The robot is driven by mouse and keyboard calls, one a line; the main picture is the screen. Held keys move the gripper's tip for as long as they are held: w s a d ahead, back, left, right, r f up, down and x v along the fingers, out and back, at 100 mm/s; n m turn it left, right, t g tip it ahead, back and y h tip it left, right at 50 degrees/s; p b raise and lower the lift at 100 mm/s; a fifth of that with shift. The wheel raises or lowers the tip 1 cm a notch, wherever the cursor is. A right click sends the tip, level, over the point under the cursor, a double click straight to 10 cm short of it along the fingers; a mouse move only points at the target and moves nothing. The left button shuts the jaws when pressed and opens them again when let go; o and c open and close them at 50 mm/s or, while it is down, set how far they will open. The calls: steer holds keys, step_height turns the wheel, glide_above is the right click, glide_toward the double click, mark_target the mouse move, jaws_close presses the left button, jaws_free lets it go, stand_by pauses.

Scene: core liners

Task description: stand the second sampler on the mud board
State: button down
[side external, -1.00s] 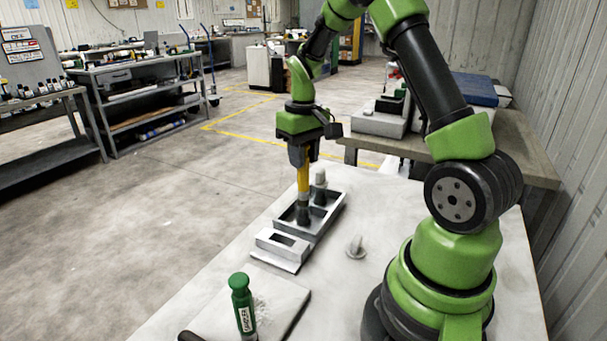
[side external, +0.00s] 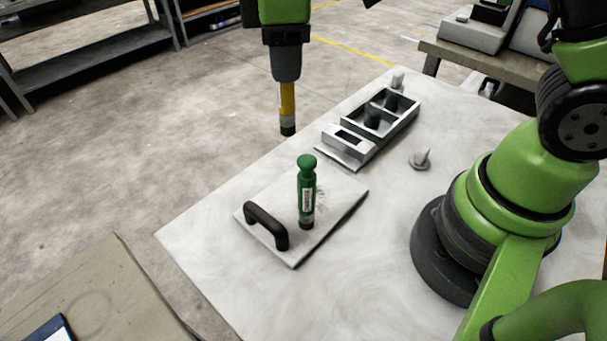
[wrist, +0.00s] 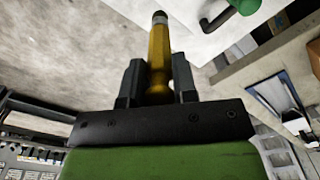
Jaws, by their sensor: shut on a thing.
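My gripper (side external: 287,78) is shut on a yellow sampler (side external: 288,103) with a dark lower end and holds it upright in the air. In the wrist view the yellow sampler (wrist: 159,52) sits between the two fingers (wrist: 156,82). The mud board (side external: 337,192) is a pale flat board with a black handle (side external: 266,226), lying on the white table. A green sampler (side external: 307,192) with a label stands upright on the board. The yellow sampler is apart from the board, behind and left of the green sampler in the side view.
A grey rack (side external: 399,107) with open compartments stands on the table (side external: 340,285) behind the board. A brown bench (side external: 85,295) is at the lower left.

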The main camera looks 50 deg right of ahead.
steer(key=s+a+n, duration=0.2)
steer(key=a+n, duration=0.1)
steer(key=a, duration=0.2)
step_height(320, 180, down, 10)
steer(key=shift+a+n, duration=0.35)
steer(key=shift+n, duration=0.05)
steer(key=shift+f, duration=0.15)
steer(key=c, duration=0.9)
jaws_free()
step_height(320, 180, up, 12)
steer(key=shift+r, duration=0.2)
